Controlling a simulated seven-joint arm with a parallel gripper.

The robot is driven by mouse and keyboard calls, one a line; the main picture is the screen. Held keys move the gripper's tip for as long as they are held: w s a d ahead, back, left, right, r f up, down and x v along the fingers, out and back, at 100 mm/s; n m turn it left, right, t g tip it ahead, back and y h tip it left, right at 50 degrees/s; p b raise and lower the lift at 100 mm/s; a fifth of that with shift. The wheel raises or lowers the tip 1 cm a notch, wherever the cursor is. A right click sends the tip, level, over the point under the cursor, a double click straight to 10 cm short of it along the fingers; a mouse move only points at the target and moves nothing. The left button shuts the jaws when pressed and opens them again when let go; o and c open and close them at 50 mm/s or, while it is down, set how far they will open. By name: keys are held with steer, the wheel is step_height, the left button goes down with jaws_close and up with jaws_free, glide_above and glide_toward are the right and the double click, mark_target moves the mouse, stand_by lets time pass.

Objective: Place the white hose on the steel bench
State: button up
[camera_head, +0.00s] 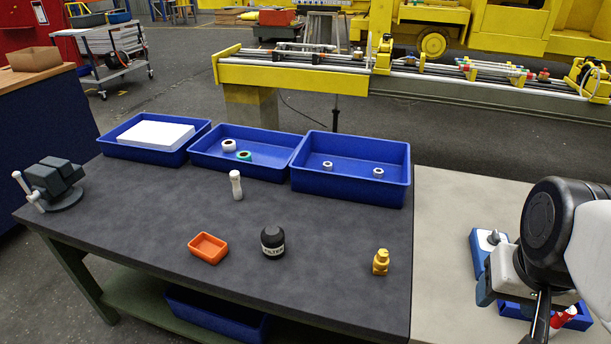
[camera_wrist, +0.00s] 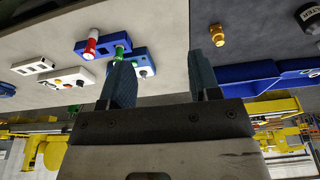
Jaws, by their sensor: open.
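A short white tube-like piece (camera_head: 236,185) stands on the dark grey bench top (camera_head: 150,225), in front of the middle blue bin; it may be the white hose, but I cannot be sure. A light grey bench top (camera_head: 450,220) adjoins on the right; I cannot tell which top is the steel bench. My gripper (camera_wrist: 162,82) is open and empty in the wrist view, its two fingers well apart. It hangs over the light grey top, far right of the white piece. In the head view my wrist hides part of that top.
Three blue bins (camera_head: 350,186) line the back. An orange tray (camera_head: 208,248), a black filter (camera_head: 272,241), a brass fitting (camera_head: 381,262) and a vise (camera_head: 54,184) stand on the dark top. Blue-and-white blocks (camera_head: 487,245) and a red-white cylinder (camera_wrist: 92,42) are near my gripper.

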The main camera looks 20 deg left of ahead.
mark_target(239, 185)
steer(key=w+a+f+m+g+y, duration=0.25)
steer(key=w+a+m+y, duration=0.2)
steer(key=w+a, duration=1.1)
steer(key=w+a+f+m+g+y, duration=0.25)
steer(key=w+a+y, duration=0.35)
steer(key=w+a, duration=0.9)
steer(key=w+a+f+m+y, duration=0.2)
steer(key=w+a+f+m, duration=0.1)
steer(key=a+f, duration=0.4)
steer(key=w+a+f+m+t+y, duration=0.1)
steer(key=w+a+f+m+y, duration=0.2)
steer(key=a, duration=1)
steer(key=w+a+f+m+t+y, duration=0.1)
steer(key=w+a+f+m, duration=0.3)
steer(key=a+f, duration=0.6)
steer(key=shift+w+a+f+m+y, duration=0.15)
steer(key=shift+w+a+m+y, duration=0.1)
steer(key=shift+w+y, duration=0.2)
steer(key=shift+w+a+f+m+y, duration=0.2)
steer(key=shift+w+y, duration=0.1)
steer(key=shift+w, duration=0.25)
steer(key=shift+a, duration=0.1)
steer(key=shift+a, duration=1.15)
steer(key=shift+a, duration=0.15)
steer(key=shift+w+a, duration=0.1)
steer(key=shift+a, duration=2.35)
